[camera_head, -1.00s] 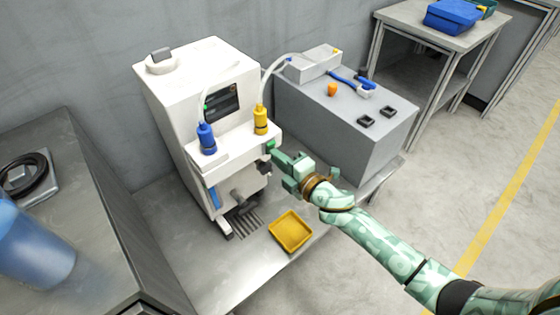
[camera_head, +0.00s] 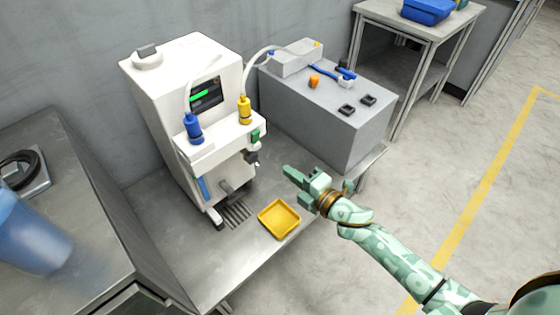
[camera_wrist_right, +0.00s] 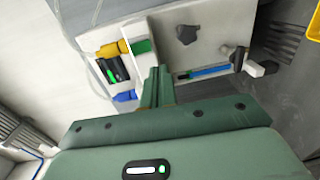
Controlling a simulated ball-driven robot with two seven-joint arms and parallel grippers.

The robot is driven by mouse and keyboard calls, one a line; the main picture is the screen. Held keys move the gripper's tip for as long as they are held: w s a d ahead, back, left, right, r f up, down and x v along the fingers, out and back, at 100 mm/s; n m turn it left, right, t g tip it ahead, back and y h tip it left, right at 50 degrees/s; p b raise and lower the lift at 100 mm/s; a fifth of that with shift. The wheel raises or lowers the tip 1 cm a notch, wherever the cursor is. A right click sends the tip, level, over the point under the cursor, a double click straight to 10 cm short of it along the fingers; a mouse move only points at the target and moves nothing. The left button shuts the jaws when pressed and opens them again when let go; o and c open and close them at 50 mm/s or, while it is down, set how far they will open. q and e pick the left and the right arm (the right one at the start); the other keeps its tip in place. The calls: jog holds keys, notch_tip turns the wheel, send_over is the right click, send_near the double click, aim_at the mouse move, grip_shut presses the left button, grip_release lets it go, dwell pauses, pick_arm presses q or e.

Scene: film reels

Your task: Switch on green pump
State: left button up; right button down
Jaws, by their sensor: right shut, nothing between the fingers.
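A white machine (camera_head: 190,85) stands on the metal bench, with a dark screen (camera_head: 204,93) that shows a lit green bar. A green part (camera_head: 255,136) sits at the right end of its front ledge; it also shows in the wrist view (camera_wrist_right: 143,46). A blue bottle (camera_head: 193,130) and a yellow bottle (camera_head: 244,111) stand on the ledge. My right gripper (camera_head: 288,171) is shut and empty, in front of the machine and to the right, apart from the green part. Its closed fingers show in the wrist view (camera_wrist_right: 157,86). My left gripper is out of view.
A yellow tray (camera_head: 279,219) lies on the bench before the machine. A grey block (camera_head: 340,128) beside it carries a light box, a blue-handled tool and small parts. A blue translucent vessel (camera_head: 32,238) stands at the left. Floor at the right is open.

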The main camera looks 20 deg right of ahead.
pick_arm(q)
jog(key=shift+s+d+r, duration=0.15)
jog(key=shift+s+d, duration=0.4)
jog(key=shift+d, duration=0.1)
pick_arm(e)
jog(key=s, duration=0.2)
jog(key=s+d, duration=0.1)
jog(key=shift+f, duration=0.3)
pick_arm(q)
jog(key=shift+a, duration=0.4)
pick_arm(e)
jog(key=shift+d, duration=0.1)
